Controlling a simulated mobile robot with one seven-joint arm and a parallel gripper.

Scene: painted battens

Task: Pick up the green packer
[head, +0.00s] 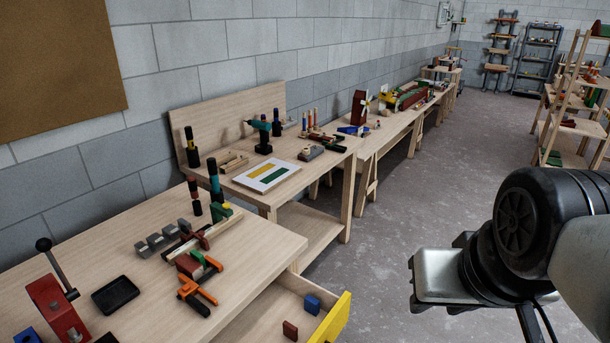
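On the near bench (125,235), a small green piece (222,211) sits at the far end of a pale batten, with a yellow bit beside it. Another green piece (212,262) lies by the orange clamp (197,291) and a dark red block (188,265). I cannot tell whether either is the green packer or part of a clamp. My gripper (440,280) is at the right, over the floor, well apart from the bench. Its fingers are not clear enough to show whether they are open or shut.
An open drawer with a yellow front (331,318) juts from the near bench, holding a blue block (312,304) and a dark red block (290,330). A red vice (58,310) and black tray (115,295) stand left. The floor (370,240) right of the benches is clear.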

